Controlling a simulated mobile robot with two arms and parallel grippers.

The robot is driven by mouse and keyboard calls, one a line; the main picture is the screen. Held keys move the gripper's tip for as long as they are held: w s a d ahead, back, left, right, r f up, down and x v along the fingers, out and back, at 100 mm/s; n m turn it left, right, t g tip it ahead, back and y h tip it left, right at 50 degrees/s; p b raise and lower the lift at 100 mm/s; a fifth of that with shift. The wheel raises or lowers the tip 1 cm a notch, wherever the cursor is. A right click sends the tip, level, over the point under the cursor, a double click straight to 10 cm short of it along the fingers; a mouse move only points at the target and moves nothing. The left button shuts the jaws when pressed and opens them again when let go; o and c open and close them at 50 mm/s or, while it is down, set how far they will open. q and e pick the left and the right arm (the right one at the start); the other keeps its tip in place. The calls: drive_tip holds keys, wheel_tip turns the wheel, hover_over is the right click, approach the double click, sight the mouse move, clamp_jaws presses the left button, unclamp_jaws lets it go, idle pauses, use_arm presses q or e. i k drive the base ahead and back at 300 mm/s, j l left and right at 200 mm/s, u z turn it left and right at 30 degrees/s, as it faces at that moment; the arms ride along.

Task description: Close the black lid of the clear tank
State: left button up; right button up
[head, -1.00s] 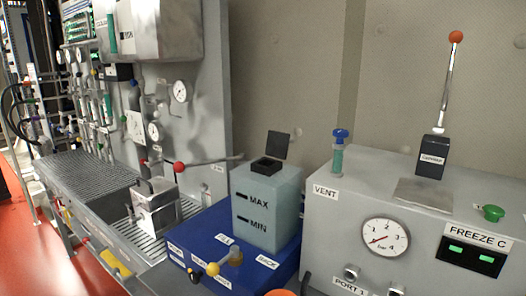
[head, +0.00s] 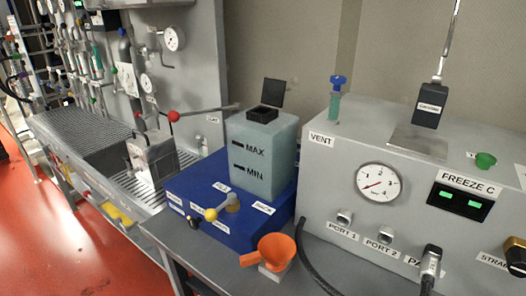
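The clear tank (head: 262,152) is a pale blue-green box with MAX and MIN marks, on a blue base in the middle of the head view. Its black lid (head: 273,93) stands tilted up at the back of the black filler neck (head: 262,115), so the opening is uncovered. Neither of my grippers shows in the view.
The blue base (head: 218,222) carries a yellow-knobbed valve (head: 212,214). An orange funnel (head: 272,252) stands in front of it. A grey panel box (head: 400,190) with a gauge is close on the right. A red-knobbed lever (head: 174,116) reaches toward the tank from the left.

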sight(274, 90)
drive_tip(key=i+j, duration=0.1)
drive_tip(key=j, duration=0.35)
drive_tip(key=i+j, duration=0.1)
drive_tip(key=j, duration=0.35)
drive_tip(key=i+j, duration=0.1)
drive_tip(key=j, duration=0.3)
drive_tip(key=i+j, duration=0.15)
drive_tip(key=j, duration=0.3)
